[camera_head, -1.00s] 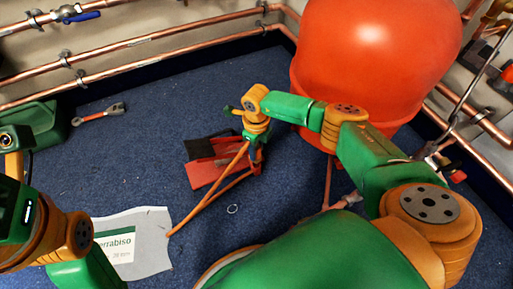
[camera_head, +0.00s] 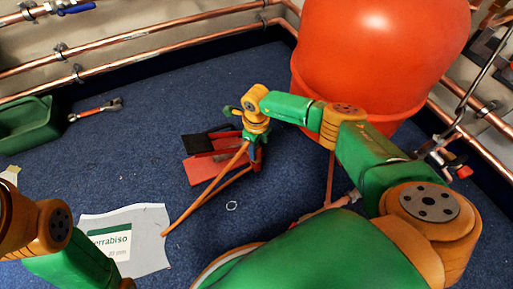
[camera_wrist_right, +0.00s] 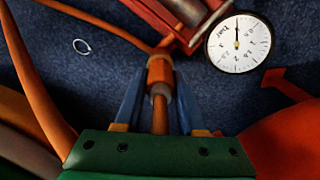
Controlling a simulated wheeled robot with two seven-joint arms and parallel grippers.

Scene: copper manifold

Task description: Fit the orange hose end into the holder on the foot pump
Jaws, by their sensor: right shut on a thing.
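The red foot pump (camera_head: 202,168) lies on the blue carpet, with a black pedal part on its far side. In the right wrist view its red frame (camera_wrist_right: 187,28) is at the top, with a round white gauge (camera_wrist_right: 240,42) beside it. My right gripper (camera_head: 257,155) is just right of the pump; in its wrist view its blue fingers (camera_wrist_right: 158,85) are shut on the orange hose end (camera_wrist_right: 159,72), near the pump frame. The orange hose (camera_head: 205,192) trails toward the front left. I cannot make out the holder or whether the hose end touches it. My left gripper is out of view.
A big red tank (camera_head: 375,60) stands behind my right arm. A white sheet (camera_head: 150,250) lies at front left, and a small ring (camera_head: 232,206) near the hose. A wrench (camera_head: 97,110) and green box (camera_head: 28,125) are at left. Copper pipes line the walls.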

